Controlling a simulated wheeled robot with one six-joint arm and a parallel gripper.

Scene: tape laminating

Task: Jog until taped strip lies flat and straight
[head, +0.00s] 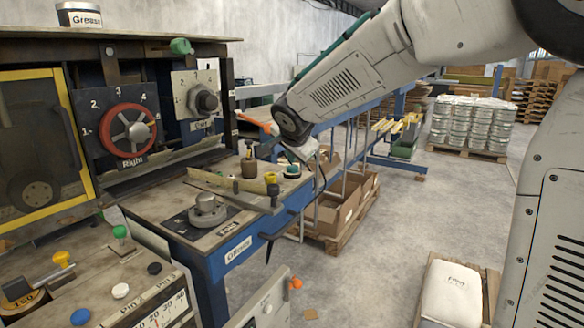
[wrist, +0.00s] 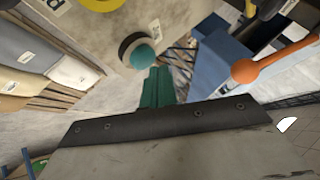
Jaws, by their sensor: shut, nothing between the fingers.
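My gripper (wrist: 153,74) shows as a narrow green pair of fingers, closed together and empty, in the wrist view. Its tip is close to a teal round button (wrist: 141,55) with a dark collar on a pale panel. I cannot tell whether they touch. In the head view the teal button (head: 292,171) sits at the far right of the worktable, just below the end of my arm; the fingertips are not clear there. A long tan strip-like piece (head: 222,186) lies on the worktable, but I cannot tell whether it is the taped strip.
An orange-knobbed lever (wrist: 246,70) stands to the right of my fingers. The table (head: 170,222) also carries a round metal knob (head: 207,208) and a yellow-topped post (head: 271,185). A red dial (head: 128,129) is on the machine at left. Open floor (head: 395,215) lies to the right.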

